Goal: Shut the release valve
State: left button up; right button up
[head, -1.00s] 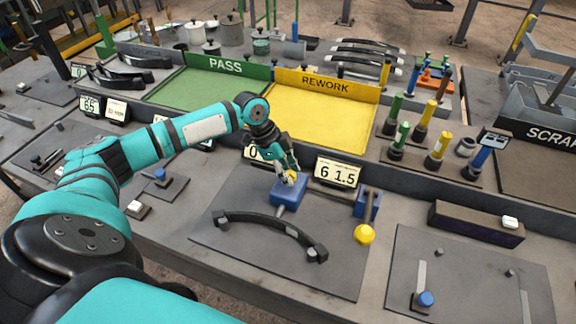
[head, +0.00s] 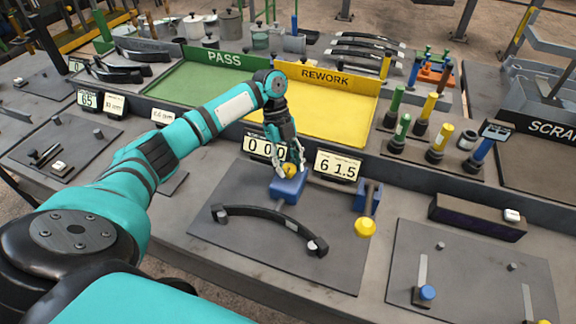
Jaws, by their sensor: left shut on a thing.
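A small yellow knob (head: 290,171) sits on top of a blue block (head: 289,188) on the grey plate in the middle; I take this to be the release valve. My left gripper (head: 290,168) reaches down from above and is shut on the yellow knob, its fingers covering part of it. How far the knob is turned I cannot tell. A black curved bar (head: 268,222) lies in front of the blue block. To the right, a second blue block (head: 368,199) has a rod ending in a yellow ball (head: 365,227). My right gripper is out of view.
Displays stand just behind, one with zeros (head: 264,148) and one reading 6 1.5 (head: 338,166). The green PASS tray (head: 205,90) and yellow REWORK tray (head: 325,115) lie beyond. Upright coloured-handled tools (head: 404,130) stand right. A dark box (head: 477,218) sits front right.

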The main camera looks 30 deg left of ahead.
pick_arm(q)
jog(key=shift+w+r+m, duration=0.1)
jog(key=shift+w+m, duration=0.05)
jog(key=shift+m, duration=0.55)
jog(key=shift+g, duration=0.3)
jog(key=o, duration=1.1)
jog(key=shift+o, duration=0.2)
jog(key=v, duration=1.2)
jog(key=shift+d, duration=0.2)
